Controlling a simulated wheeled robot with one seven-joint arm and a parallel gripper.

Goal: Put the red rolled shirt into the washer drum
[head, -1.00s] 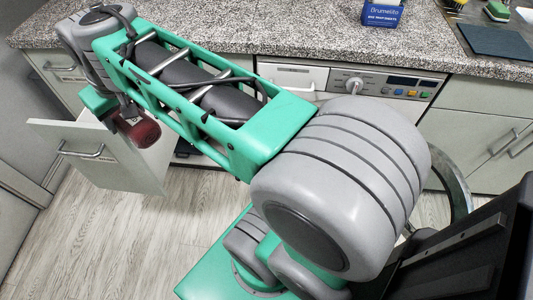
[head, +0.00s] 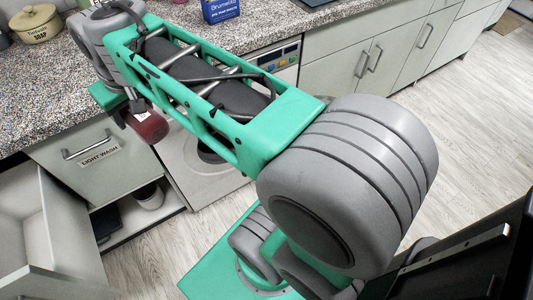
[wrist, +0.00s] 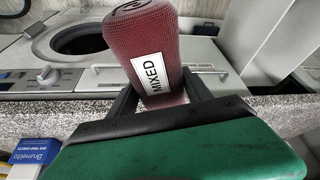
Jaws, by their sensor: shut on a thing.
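The red rolled shirt (wrist: 140,40) is a dark red roll with a white "MIXED" label, held between the two black fingers of my gripper (wrist: 160,92). In the head view the roll (head: 148,127) hangs below the end of my arm, in front of the counter edge.
Left of the washer is a drawer labelled "LIGHT WASH" (head: 98,153), above an open shelf with a white container (head: 149,196). A soap pot (head: 36,24) and blue box (head: 220,10) stand on the speckled counter (head: 50,90).

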